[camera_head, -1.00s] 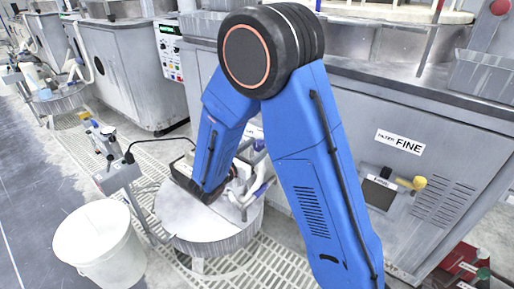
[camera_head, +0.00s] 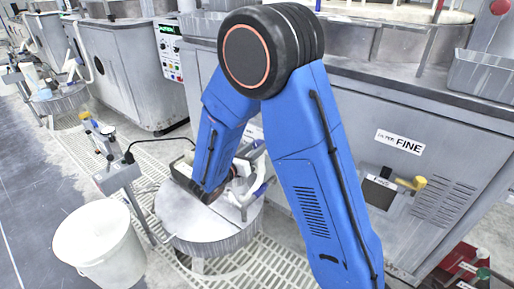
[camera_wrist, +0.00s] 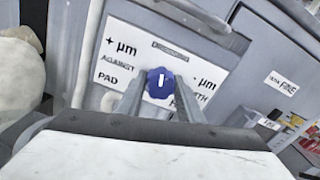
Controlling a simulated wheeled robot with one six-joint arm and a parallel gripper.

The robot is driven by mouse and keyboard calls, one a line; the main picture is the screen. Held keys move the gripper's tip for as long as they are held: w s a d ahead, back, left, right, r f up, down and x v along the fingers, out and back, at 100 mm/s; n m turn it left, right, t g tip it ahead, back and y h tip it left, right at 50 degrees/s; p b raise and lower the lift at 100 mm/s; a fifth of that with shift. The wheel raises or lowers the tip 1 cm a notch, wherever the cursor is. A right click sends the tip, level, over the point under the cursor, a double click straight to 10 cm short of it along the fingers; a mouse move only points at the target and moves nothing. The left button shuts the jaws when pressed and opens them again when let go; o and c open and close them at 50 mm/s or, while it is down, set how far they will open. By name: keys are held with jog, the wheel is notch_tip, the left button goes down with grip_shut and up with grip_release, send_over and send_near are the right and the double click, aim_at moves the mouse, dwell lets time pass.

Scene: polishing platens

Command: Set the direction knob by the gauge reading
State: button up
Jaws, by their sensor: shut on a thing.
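The direction knob (camera_wrist: 160,82) is a blue lobed knob with a white mark, in the middle of the wrist view. The mark points nearly straight up in the picture. My gripper (camera_wrist: 158,98) is shut on it, one finger on each side. Behind it is a white label plate (camera_wrist: 133,58). Its left side reads "+ µm AGAINST PAD"; its right side reads "- µm" and "WITH", partly hidden by a finger. In the head view my arm hides the knob and gripper. I cannot make out a gauge reading in either view.
A round drum-like table (camera_head: 215,238) stands below my wrist. A white bucket (camera_head: 100,250) and a post-mounted box (camera_head: 118,177) are to its left. A grey cabinet (camera_head: 440,165) labelled "FINE" stands at right. Open floor (camera_head: 35,200) lies at far left.

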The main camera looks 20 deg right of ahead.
jog(key=n, duration=0.5)
jog(key=shift+n, duration=0.4)
dwell(0.4)
jog(key=o, duration=1.1)
jog(key=shift+c, duration=0.2)
jog(key=shift+a, duration=0.1)
jog(key=v, duration=1.7)
jog(key=shift+s+a, duration=0.1)
